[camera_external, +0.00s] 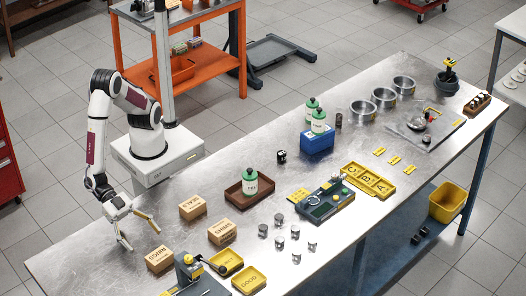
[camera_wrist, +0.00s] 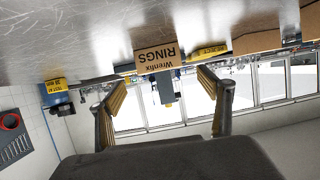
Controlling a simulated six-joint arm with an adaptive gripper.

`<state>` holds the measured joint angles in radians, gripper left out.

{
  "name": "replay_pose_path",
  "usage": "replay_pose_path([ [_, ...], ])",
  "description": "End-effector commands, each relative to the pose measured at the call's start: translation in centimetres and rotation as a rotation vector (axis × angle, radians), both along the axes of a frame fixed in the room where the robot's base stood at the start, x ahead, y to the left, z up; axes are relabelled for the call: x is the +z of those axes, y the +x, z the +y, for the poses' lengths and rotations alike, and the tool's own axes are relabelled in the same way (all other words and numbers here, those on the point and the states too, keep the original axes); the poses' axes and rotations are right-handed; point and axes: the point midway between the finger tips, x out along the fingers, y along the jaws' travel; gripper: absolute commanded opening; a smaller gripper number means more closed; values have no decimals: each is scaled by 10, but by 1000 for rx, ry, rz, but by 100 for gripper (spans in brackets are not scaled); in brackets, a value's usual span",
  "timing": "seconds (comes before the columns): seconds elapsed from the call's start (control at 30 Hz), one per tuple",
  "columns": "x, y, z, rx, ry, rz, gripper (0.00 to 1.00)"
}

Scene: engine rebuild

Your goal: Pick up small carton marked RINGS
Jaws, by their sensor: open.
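The small brown carton marked RINGS (camera_wrist: 156,55) appears upside down in the wrist view, ahead of my gripper (camera_wrist: 165,77) and between the lines of its two fingers. In the external view it appears to be the nearest carton (camera_external: 160,259), upright on the metal bench close to the front left edge. My gripper (camera_external: 144,241) is open and empty there, low over the bench's left end, just up and left of that carton and apart from it. Carton lettering is hard to read in the external view.
Two similar cartons stand close by, one behind (camera_external: 193,207) and one to the right (camera_external: 222,232). A grey fixture (camera_external: 189,272) and yellow trays (camera_external: 249,280) lie to the right. A brown tray (camera_external: 238,193) holds a green-capped bottle. The bench's far left end is clear.

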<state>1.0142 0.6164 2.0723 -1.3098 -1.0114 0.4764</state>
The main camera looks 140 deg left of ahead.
Motion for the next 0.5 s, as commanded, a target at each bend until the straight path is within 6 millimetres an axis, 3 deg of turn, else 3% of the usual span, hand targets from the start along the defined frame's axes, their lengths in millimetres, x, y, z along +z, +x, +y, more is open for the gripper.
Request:
replay_pose_path([
  [0.3,0,1,0,0,-1,1,78],
  [0.5,-6,13,2,3,-1,2,78],
])
